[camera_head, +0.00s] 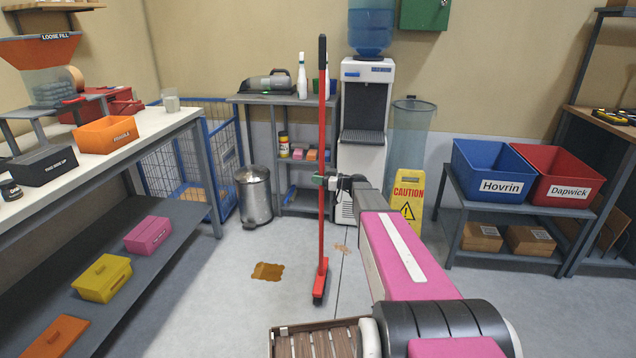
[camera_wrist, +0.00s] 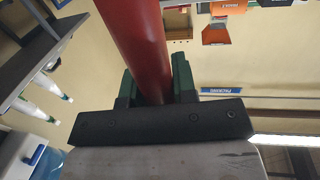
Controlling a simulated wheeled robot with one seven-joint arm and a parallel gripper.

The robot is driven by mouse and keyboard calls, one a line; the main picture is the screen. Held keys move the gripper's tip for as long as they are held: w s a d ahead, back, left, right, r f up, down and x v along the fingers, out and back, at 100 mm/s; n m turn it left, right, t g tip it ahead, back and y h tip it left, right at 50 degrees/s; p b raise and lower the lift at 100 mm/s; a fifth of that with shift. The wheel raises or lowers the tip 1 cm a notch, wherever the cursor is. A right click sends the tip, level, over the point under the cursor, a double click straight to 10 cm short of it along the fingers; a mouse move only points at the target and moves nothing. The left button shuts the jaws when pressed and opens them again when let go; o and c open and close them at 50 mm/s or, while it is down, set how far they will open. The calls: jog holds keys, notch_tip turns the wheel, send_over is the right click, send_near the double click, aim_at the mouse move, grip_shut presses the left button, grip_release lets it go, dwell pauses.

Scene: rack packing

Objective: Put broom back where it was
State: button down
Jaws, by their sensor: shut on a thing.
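The broom (camera_head: 322,130) has a long red handle with a black top end and a red head with dark bristles at the bottom. It stands upright in the middle of the head view. Its head (camera_head: 320,283) is at or just above the floor; I cannot tell which. My gripper (camera_head: 327,182) is shut on the handle at about mid-height. In the wrist view the red handle (camera_wrist: 137,45) runs between the green fingers of my gripper (camera_wrist: 155,88). The broom's head is out of the wrist view.
A brown spill (camera_head: 268,271) lies on the floor left of the broom. A steel bin (camera_head: 254,197), a grey shelf (camera_head: 305,200), a water cooler (camera_head: 364,110) and a yellow caution sign (camera_head: 406,195) stand behind. A long workbench (camera_head: 150,140) is left; a low rack (camera_head: 455,205) is right.

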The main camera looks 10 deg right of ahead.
jog(key=shift+f, duration=0.85)
jog(key=c, duration=0.9)
grip_release()
